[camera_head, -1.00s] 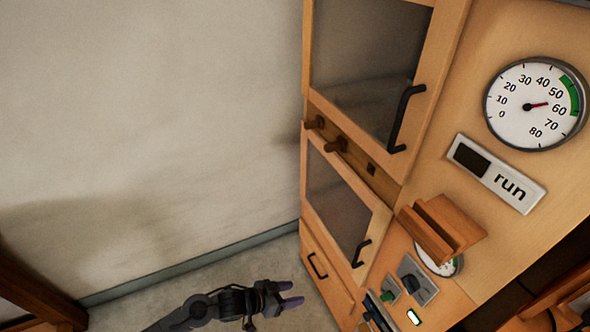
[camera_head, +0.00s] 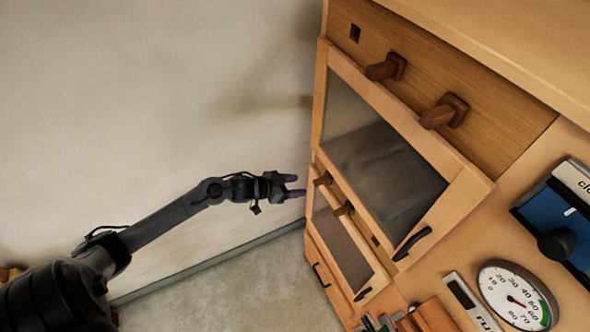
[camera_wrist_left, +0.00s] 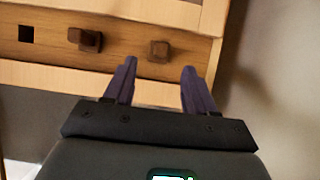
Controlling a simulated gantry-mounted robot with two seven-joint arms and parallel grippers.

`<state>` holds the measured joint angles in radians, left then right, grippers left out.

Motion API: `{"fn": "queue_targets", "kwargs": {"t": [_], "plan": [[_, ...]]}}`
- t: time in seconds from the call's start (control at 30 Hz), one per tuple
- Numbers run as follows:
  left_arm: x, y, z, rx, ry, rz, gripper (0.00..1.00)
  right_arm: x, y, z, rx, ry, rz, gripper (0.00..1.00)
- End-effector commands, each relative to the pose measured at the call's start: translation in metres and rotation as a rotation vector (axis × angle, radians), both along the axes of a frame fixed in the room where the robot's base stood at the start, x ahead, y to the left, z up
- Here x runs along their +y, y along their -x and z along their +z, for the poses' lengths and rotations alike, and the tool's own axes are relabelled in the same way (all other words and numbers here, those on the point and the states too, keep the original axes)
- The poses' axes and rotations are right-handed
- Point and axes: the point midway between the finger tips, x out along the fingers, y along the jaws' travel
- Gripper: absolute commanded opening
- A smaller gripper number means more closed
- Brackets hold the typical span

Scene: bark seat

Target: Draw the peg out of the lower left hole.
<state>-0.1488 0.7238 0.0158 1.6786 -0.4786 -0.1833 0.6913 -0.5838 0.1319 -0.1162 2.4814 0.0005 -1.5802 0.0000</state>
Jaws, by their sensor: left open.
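The lower rail (camera_head: 358,222) of the cabinet carries two brown wooden pegs and a bare square hole (camera_head: 377,242) at its right. The peg in the lower left hole (camera_head: 322,179) has another peg (camera_head: 343,209) to its right. My left gripper (camera_head: 297,186) is open and empty, just left of the lower left peg. The left wrist view appears turned over, so this peg (camera_wrist_left: 159,51) shows at the right there, between and beyond the two purple fingertips (camera_wrist_left: 159,66), apart from them. The other peg (camera_wrist_left: 88,40) and the bare hole (camera_wrist_left: 26,33) lie to its left.
An upper rail (camera_head: 425,70) holds two similar pegs and a bare hole. Glass doors with black handles (camera_head: 412,243) lie below the rails. A dial gauge (camera_head: 515,297) is at the lower right. The pale wall (camera_head: 150,100) leaves free room at the left.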

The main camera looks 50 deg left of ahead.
Motion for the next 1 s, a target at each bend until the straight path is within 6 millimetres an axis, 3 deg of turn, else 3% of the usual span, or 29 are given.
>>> {"fn": "queue_targets", "kwargs": {"t": [0.07, 0.27, 0.87, 1.0], "plan": [[0.0, -0.002, 0.008, -0.004, 0.0, 0.0, 0.55, 0.001, 0.0, 0.006, 0.0, -0.001, 0.0, 0.39], [-0.002, -0.009, 0.003, -0.007, 0.001, 0.0, 0.55, 0.003, 0.0, -0.005, 0.0, -0.007, -0.001, 0.39], [-0.019, -0.059, -0.028, -0.009, 0.0, 0.001, 0.55, 0.005, -0.001, -0.073, 0.0, -0.017, -0.005, 0.39], [-0.023, -0.071, -0.031, -0.008, 0.002, 0.001, 0.55, 0.005, -0.001, -0.075, -0.001, -0.016, -0.005, 0.39]]}}
